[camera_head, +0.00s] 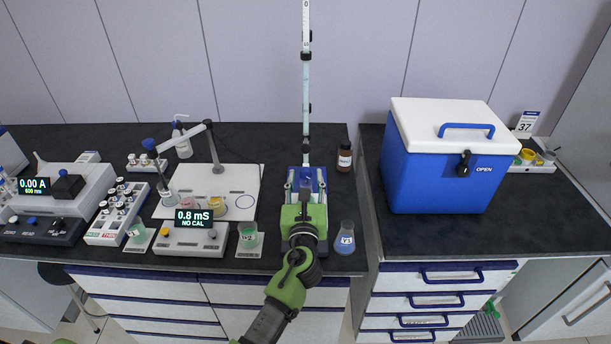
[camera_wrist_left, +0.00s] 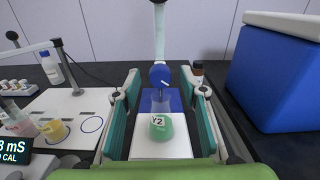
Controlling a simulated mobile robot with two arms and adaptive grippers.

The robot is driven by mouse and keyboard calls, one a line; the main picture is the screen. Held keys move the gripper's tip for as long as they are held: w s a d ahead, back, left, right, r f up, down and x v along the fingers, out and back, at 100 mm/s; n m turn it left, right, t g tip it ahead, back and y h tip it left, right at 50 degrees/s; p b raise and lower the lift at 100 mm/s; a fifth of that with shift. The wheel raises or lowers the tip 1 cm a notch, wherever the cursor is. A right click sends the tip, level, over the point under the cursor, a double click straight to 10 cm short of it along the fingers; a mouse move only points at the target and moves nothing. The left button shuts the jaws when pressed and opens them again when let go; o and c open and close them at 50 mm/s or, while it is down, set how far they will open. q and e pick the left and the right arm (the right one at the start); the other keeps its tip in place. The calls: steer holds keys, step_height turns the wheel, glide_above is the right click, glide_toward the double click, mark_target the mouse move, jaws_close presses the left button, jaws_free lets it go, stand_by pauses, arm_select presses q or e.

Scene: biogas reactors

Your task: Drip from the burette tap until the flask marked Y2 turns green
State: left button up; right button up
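The burette (camera_head: 306,85) stands upright at the back of the bench, its lower end above a blue and white base. Its blue tap (camera_wrist_left: 160,75) shows in the left wrist view, straight ahead. Below the tap, the flask marked Y2 (camera_wrist_left: 161,124) stands on the white part of the base and holds green liquid. My left gripper (camera_head: 306,181) is open, its fingers on either side of the line to the tap and flask, apparently holding nothing. In the head view the gripper and arm hide the flask. Whether a fingertip touches the tap is unclear. My right gripper is not in view.
A meter reading 0.8 mS (camera_head: 194,236) and a flask of green liquid (camera_head: 248,236) stand to the left. A flask of blue liquid (camera_head: 345,238) stands close on the right, near the bench edge. A brown bottle (camera_head: 345,157) and a blue cooler box (camera_head: 440,160) are further right.

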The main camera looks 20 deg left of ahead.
arm_select(q)
steer(key=shift+w+a, duration=0.1)
steer(key=shift+w, duration=0.3)
steer(key=c, duration=1.1)
steer(key=shift+n, duration=0.3)
steer(key=n+b, duration=0.1)
steer(key=n, duration=0.2)
steer(key=shift+f+b, duration=0.15)
steer(key=shift+b, duration=0.2)
steer(key=shift+n+b, duration=0.7)
steer(key=shift+n, duration=1.1)
